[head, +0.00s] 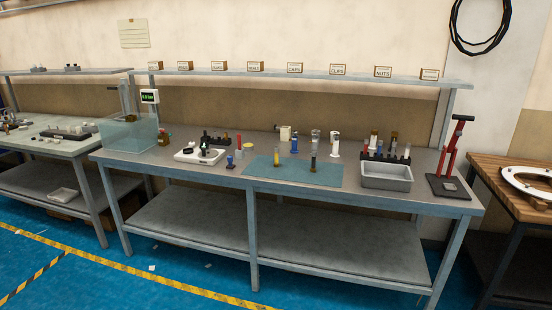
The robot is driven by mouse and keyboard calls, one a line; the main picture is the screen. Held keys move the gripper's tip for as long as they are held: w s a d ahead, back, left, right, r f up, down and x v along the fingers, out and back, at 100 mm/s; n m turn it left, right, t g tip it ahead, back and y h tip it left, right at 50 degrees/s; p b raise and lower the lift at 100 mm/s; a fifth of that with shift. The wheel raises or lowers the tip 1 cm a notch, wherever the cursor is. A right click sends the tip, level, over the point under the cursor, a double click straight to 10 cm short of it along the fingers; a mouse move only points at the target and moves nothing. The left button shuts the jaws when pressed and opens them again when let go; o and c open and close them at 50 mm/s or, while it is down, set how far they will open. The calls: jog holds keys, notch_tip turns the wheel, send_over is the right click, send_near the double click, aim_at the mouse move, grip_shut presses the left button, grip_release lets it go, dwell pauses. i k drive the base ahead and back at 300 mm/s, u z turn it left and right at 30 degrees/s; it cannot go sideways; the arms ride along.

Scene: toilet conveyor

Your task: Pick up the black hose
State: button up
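A black coiled loop (452,22), which looks like the black hose, hangs on the pale wall at the top right in the head view. Its upper part is cut off by the picture's top edge. It hangs above and behind the right end of the workbench, higher than the shelf. My gripper is not in view, so its state and its place relative to the coil do not show.
A long grey workbench (230,182) holds a blue mat, a grey tray (387,177), a red hand press (450,150) and small parts. A labelled shelf (320,73) runs above it. A wooden table (495,185) with a white ring stands right. The blue floor (130,285) in front is mostly clear.

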aim_at(313, 170)
jog(key=k, duration=0.65)
jog(key=u, duration=0.45)
jog(key=i, duration=0.55)
jog(key=u, duration=0.8)
jog(key=i, duration=2.05)
jog(key=z, duration=0.5)
